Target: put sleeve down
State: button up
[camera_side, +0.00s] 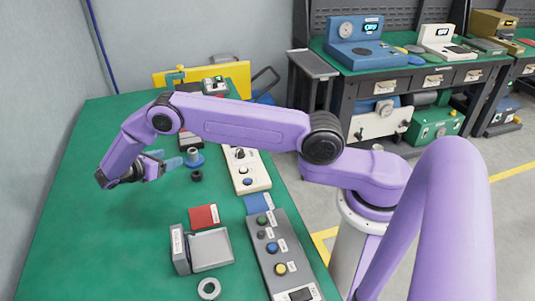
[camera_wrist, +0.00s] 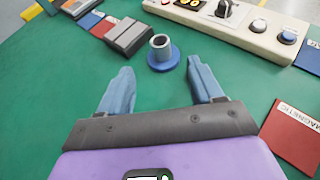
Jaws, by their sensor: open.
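A grey hollow sleeve (camera_side: 193,154) stands upright on a round blue base (camera_side: 195,164) on the green table. In the wrist view the sleeve (camera_wrist: 161,45) and the blue base (camera_wrist: 163,63) are just beyond my fingertips, near the middle. Whether a post is inside the sleeve is too small to tell. My gripper (camera_side: 172,160) is open and empty, low over the table and left of the base in the side view. In the wrist view the fingers of my gripper (camera_wrist: 161,75) are spread wide, apart from the sleeve.
A red card (camera_side: 204,216), a grey box (camera_side: 209,250), a grey ring (camera_side: 208,289) and a button panel (camera_side: 279,257) are nearer. The left of the table is clear.

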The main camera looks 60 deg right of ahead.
jog(key=s+a+r+m+t+y, duration=0.1)
jog(key=s+a+r+y, duration=0.25)
jog(key=s+r, duration=0.4)
jog(key=s+a+r+m+y, duration=0.2)
jog(key=s+a+r+y, duration=0.15)
jog(key=s+r, duration=0.35)
jog(key=s+d+r+m+y, duration=0.1)
jog(key=s+d+y, duration=0.2)
jog(key=s, duration=1)
jog(key=s+d+r+m+y, duration=0.1)
jog(key=s+d+y, duration=0.2)
jog(key=s, duration=1.1)
jog(key=shift+r+g+y, duration=0.25)
jog(key=shift+g+y, duration=0.05)
jog(key=shift+g, duration=0.1)
